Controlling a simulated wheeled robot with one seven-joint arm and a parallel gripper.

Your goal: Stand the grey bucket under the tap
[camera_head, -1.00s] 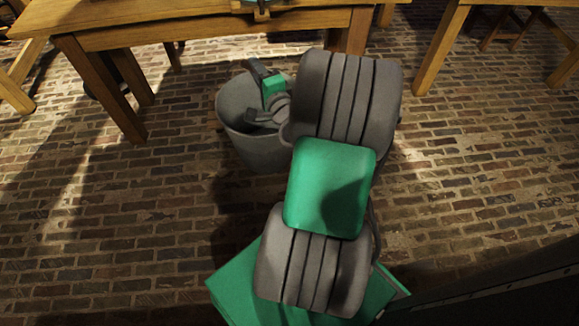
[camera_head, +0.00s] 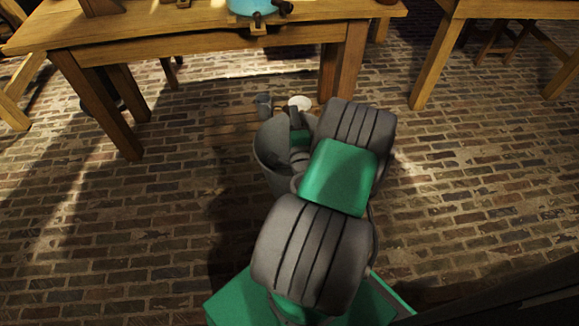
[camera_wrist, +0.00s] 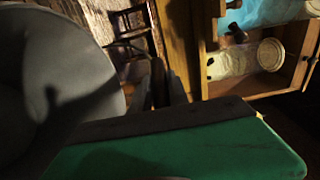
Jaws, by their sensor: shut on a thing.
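The grey bucket (camera_head: 267,158) is upright in front of the wooden table in the head view. My gripper (camera_head: 297,141) is shut on it, at its right side and rim. My arm hides part of the bucket. In the wrist view the bucket (camera_wrist: 65,75) fills the left side, beside my gripper's dark fingers (camera_wrist: 163,85). The tap (camera_head: 258,20) is at the front edge of the tabletop, below a blue vessel (camera_head: 248,6). The bucket is apart from the tap, nearer to me and lower. I cannot tell whether the bucket touches the floor.
The wooden table (camera_head: 200,38) stands ahead, its legs on either side of an open space. A small grey cup (camera_head: 263,106) and a white round thing (camera_head: 300,102) are on low wooden slats (camera_head: 228,122) beyond the bucket. The brick floor is clear at left and right.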

